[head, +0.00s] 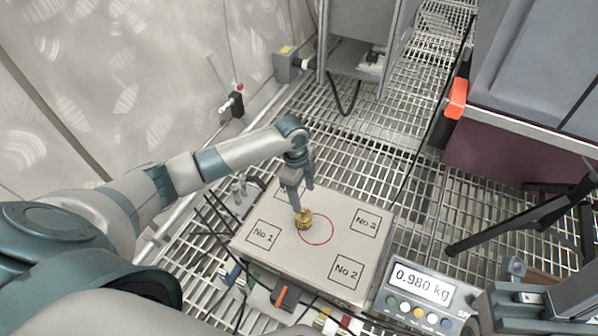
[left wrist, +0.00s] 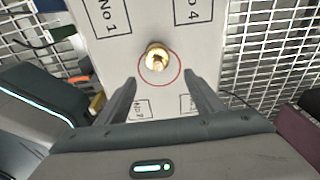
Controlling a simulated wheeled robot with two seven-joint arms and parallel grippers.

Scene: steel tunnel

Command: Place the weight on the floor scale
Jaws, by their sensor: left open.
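The floor scale (head: 285,262) is a pale square plate on the grating, marked No 1 to No 4 with a red circle in the middle. The small brass weight (head: 303,219) stands upright on the plate, over the circle's edge on the No 1 and No 4 side; it also shows in the left wrist view (left wrist: 158,55). My left gripper (head: 300,205) points down close to the weight. In the left wrist view its fingers (left wrist: 160,84) are spread, with the weight just beyond the tips. My right gripper's body shows at the lower right; its fingers cannot be made out.
The scale's display (head: 422,284) reads 0.980 kg. Cables and small connectors lie at the plate's left and front. A black stand (head: 520,225) and a grey case (head: 540,70) are on the right. A pale curved wall (head: 110,110) is on the left. Open grating lies behind the scale.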

